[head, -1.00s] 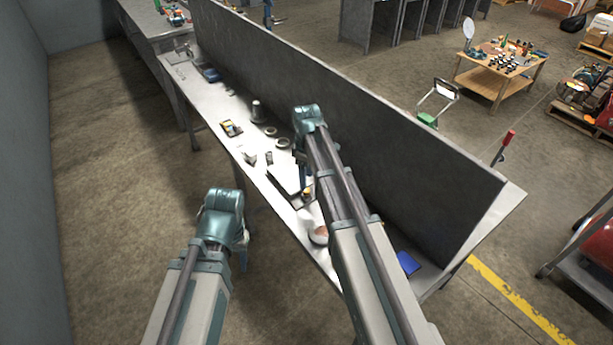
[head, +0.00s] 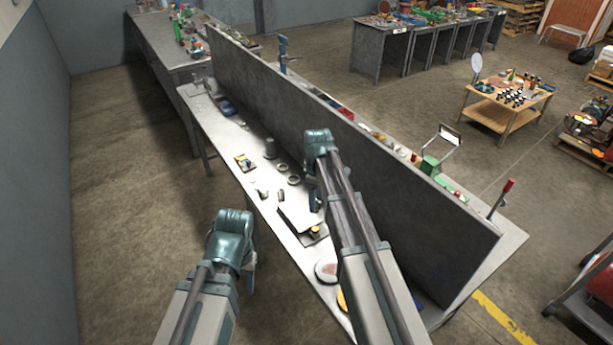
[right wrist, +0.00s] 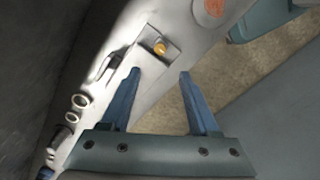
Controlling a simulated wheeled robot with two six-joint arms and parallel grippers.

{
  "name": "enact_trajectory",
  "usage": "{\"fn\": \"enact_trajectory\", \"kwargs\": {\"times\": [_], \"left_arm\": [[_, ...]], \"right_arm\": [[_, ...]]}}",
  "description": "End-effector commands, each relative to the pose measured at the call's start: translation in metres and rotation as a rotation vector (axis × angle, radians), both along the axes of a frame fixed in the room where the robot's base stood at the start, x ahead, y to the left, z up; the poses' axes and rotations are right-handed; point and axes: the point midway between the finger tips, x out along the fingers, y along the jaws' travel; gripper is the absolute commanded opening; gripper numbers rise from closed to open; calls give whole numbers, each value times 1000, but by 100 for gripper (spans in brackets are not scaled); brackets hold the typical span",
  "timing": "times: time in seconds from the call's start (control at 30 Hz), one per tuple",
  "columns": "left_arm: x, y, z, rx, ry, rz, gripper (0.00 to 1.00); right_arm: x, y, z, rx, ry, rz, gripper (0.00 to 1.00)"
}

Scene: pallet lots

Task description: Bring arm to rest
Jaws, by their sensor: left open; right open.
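My right arm reaches over the near side of a long workbench (head: 222,150). My right gripper (head: 316,200) is mostly hidden behind its own wrist there. In the right wrist view its two blue fingers (right wrist: 160,76) are spread apart, with nothing between them. They point toward a small dark tray with an orange-yellow item (right wrist: 160,47) on the bench. My left gripper (head: 250,282) hangs low over open floor, left of the bench. Only a bit of it shows below the teal wrist, and it holds nothing that I can see.
A tall grey panel (head: 400,205) runs lengthwise along the bench, close to my right arm. Rings, a cup (head: 270,148) and a round dish (head: 326,271) lie on the near side. Floor (head: 130,200) left of the bench is clear. A wooden table (head: 505,108) stands farther right.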

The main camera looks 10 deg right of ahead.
Motion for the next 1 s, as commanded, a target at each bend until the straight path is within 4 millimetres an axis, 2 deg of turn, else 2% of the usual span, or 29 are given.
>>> {"fn": "enact_trajectory", "kwargs": {"times": [0.17,0.27,0.37,0.4,0.5,0.6,0.7,0.83,1.0], "left_arm": [[0,0,0,0,0,0,50],[0,0,-1,0,0,0,50],[0,0,-2,0,0,0,50],[0,0,-2,0,0,0,50],[0,0,-4,0,0,0,50],[0,0,-4,0,0,0,50],[0,0,-5,0,0,0,50],[0,0,-5,0,0,0,50],[0,0,-5,0,0,0,50]], "right_arm": [[-6,4,0,-2,1,-8,62],[-32,26,-1,-10,6,-56,62],[-77,59,-2,-28,12,-156,62],[-98,72,-2,-38,13,-203,62],[-147,98,-3,-61,14,-324,62],[-190,116,-4,-84,7,-434,62],[-220,127,-4,-99,-1,-520,62],[-240,133,-4,-111,-8,-585,62],[-242,134,-4,-115,-10,-608,62]]}}
